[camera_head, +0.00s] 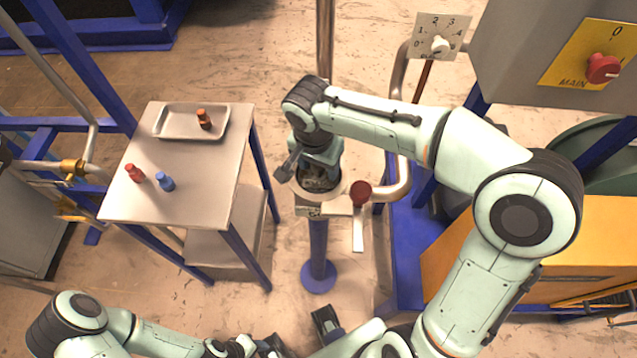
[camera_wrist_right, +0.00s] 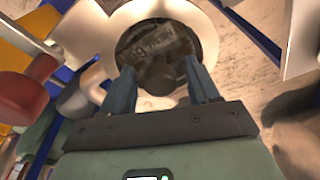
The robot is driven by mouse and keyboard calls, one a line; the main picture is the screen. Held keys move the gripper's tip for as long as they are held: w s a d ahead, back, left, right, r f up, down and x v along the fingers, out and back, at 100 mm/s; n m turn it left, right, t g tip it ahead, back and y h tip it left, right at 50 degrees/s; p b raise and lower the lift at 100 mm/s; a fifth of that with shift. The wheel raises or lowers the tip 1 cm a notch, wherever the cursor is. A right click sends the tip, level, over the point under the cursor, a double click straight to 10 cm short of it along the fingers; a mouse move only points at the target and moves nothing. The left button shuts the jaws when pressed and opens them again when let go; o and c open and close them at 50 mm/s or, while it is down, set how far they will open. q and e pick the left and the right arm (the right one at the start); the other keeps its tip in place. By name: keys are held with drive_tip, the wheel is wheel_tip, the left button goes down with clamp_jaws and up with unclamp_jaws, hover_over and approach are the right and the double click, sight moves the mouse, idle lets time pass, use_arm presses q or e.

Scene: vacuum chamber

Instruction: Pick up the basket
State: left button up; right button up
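The basket appears to be the dark round piece (camera_wrist_right: 150,42) with a label and a dark knob (camera_wrist_right: 160,73), inside a pale round cup. In the head view, its dark, cluttered inside (camera_head: 318,181) shows within the cup's pale rim (camera_head: 297,189) on a stand. My right gripper (camera_head: 320,168) points down into the cup. In the right wrist view, its two blue fingers (camera_wrist_right: 161,72) are apart on either side of the knob, with small gaps visible, so it looks open. My left gripper (camera_head: 262,347) is low at the bottom edge, and its fingers are unclear.
A red knob (camera_head: 360,192) and a curved pipe (camera_head: 398,190) are close right of the cup. Left stands a table (camera_head: 190,165) with a tray (camera_head: 178,134), an orange-brown piece (camera_head: 204,119), a red piece (camera_head: 135,172) and a blue piece (camera_head: 165,181). A control box (camera_head: 540,50) is upper right.

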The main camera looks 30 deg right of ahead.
clamp_jaws()
drive_tip(key=shift+r, duration=0.1)
